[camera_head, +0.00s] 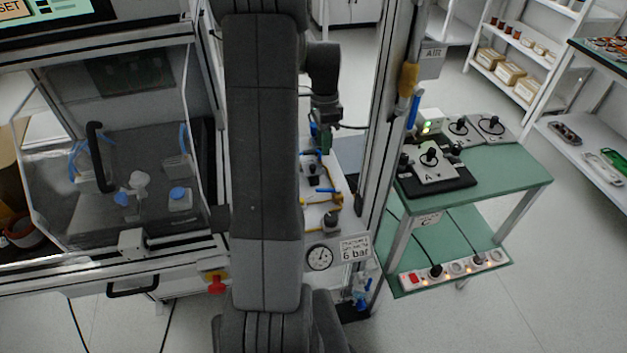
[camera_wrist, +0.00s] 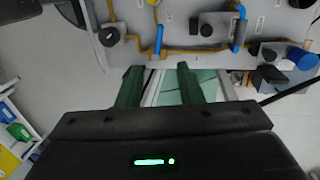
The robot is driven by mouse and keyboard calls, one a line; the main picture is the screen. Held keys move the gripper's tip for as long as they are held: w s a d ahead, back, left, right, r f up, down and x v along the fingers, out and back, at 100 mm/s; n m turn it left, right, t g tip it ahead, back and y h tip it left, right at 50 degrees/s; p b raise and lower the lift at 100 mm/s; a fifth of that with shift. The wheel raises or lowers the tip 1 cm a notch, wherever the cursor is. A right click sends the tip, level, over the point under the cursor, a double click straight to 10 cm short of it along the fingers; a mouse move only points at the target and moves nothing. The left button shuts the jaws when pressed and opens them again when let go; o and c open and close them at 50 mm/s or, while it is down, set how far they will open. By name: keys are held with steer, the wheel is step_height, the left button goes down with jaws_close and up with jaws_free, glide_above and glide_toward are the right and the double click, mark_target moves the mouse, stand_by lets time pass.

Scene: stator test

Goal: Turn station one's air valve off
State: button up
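In the wrist view, my gripper (camera_wrist: 158,72) is open, with its two green fingers apart and nothing between them. Beyond the fingertips is a grey panel with yellow-brown pipes. One blue valve handle (camera_wrist: 159,38) stands upright just above the gap between my fingers, apart from them as far as I can see. The small panel labels are unreadable, so I cannot tell which is station one's. In the head view, my gripper (camera_head: 323,140) is partly hidden behind my arm, over the panel.
In the head view, a blue handle (camera_head: 413,110) hangs on a yellow pipe below an AIR sign (camera_head: 432,53) on the post. A gauge (camera_head: 319,257) sits beside a "6 bar" sign (camera_head: 355,248). A green table (camera_head: 520,172) stands right; a clear-doored cabinet stands left.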

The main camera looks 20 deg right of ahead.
steer(key=m, duration=0.3)
glide_toward(327, 190)
steer(key=f, duration=0.2)
steer(key=a+f, duration=0.1)
steer(key=f, duration=0.2)
steer(key=f+p, duration=0.1)
steer(key=f, duration=0.1)
steer(key=shift+s+a+f, duration=0.2)
steer(key=shift+a+f, duration=0.05)
steer(key=shift+f, duration=0.05)
jaws_close()
